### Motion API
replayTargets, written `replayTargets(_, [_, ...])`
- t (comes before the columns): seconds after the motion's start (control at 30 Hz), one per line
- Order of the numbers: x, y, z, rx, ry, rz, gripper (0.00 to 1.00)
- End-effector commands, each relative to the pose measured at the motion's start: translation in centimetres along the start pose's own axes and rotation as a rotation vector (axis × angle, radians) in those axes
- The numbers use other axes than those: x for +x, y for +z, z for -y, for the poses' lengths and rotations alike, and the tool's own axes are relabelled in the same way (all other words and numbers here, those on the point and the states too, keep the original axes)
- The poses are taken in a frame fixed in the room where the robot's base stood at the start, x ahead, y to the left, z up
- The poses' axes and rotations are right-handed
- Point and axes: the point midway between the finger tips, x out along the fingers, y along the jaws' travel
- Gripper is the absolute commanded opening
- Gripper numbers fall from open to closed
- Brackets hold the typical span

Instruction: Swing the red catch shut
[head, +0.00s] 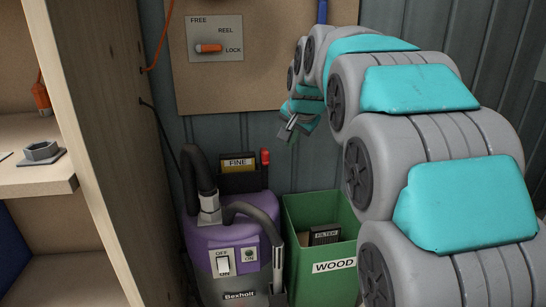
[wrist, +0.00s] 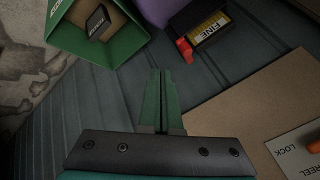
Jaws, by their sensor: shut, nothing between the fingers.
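The red catch (head: 265,157) stands upright at the right side of the yellow cartridge marked FINE (head: 238,163), on top of the purple vacuum unit (head: 232,233). In the wrist view the catch (wrist: 185,50) lies just beyond my fingertips and a little to the right, beside the cartridge (wrist: 209,37). My gripper (head: 287,130) is above and to the right of the catch in the head view, apart from it. Its two fingers (wrist: 163,74) are together with nothing between them.
A green WOOD bin (head: 322,215) holding a black filter (head: 325,234) stands right of the vacuum. A black hose (head: 200,172) rises beside the cartridge.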

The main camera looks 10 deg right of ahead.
Motion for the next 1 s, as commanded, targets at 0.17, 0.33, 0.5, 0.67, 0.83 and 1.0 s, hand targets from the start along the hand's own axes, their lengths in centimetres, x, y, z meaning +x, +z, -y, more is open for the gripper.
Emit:
replayTargets(0.17, [0.1, 0.0, 0.0, -0.001, 0.001, 0.001, 0.00])
replayTargets(0.33, [1.1, 0.1, 0.0, -0.001, 0.001, 0.002, 0.00])
replayTargets(0.5, [3.4, 0.1, -0.1, -0.001, 0.004, 0.005, 0.00])
replayTargets(0.67, [6.3, 0.1, -0.1, -0.001, 0.003, 0.003, 0.00])
replayTargets(0.83, [9.8, 0.2, -0.1, -0.001, 0.005, 0.006, 0.00])
replayTargets(1.0, [11.2, 0.0, 2.2, -0.005, 0.000, 0.000, 0.00])
